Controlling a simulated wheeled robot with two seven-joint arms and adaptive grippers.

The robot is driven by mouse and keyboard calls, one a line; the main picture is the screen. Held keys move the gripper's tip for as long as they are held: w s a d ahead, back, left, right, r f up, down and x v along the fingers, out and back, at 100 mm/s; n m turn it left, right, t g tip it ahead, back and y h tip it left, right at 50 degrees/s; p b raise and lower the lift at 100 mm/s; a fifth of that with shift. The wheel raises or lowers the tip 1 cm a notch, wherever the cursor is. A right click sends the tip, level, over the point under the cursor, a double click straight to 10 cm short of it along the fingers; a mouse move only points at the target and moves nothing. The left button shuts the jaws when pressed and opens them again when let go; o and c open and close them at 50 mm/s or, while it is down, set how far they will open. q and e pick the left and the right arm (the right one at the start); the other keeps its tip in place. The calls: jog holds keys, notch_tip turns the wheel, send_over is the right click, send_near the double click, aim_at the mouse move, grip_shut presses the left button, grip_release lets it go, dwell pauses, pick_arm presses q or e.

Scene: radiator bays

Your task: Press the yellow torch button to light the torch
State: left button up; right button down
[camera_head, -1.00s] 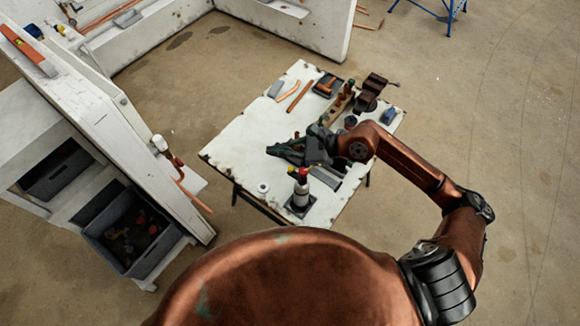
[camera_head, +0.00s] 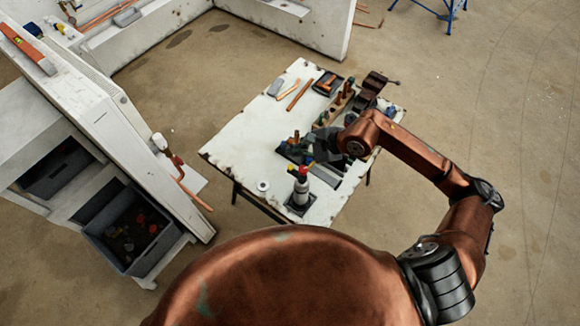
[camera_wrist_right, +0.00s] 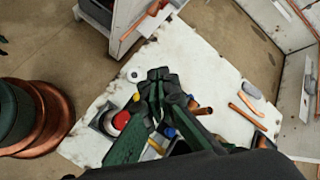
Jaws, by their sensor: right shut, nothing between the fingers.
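The torch (camera_head: 300,192) stands upright in a dark square base at the table's near edge, with a red part and a small yellow part at its top. In the right wrist view the torch's red top (camera_wrist_right: 121,120) shows left of my fingers, with a small yellow part (camera_wrist_right: 136,97) close to the left finger. My right gripper (camera_head: 310,152) is over the table, just beyond the torch; its green fingers (camera_wrist_right: 160,76) are shut with nothing between them. I cannot tell whether they touch anything. My left gripper is not in view.
The white worktable (camera_head: 240,140) holds a white ring (camera_head: 263,186), copper pipe pieces (camera_head: 300,94), a vise (camera_head: 372,88) and a dark tray of small items beside my right gripper. A white shelf unit with a grey bin (camera_head: 130,262) stands at left. The table's left part is clear.

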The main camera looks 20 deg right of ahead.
aim_at(292, 168)
notch_tip(292, 168, down, 6)
jog(key=b, duration=0.3)
jog(key=shift+f, duration=0.1)
jog(key=shift+f+b, duration=0.4)
dwell(0.9)
jog(key=shift+f+b, duration=0.4)
jog(key=shift+b, duration=0.3)
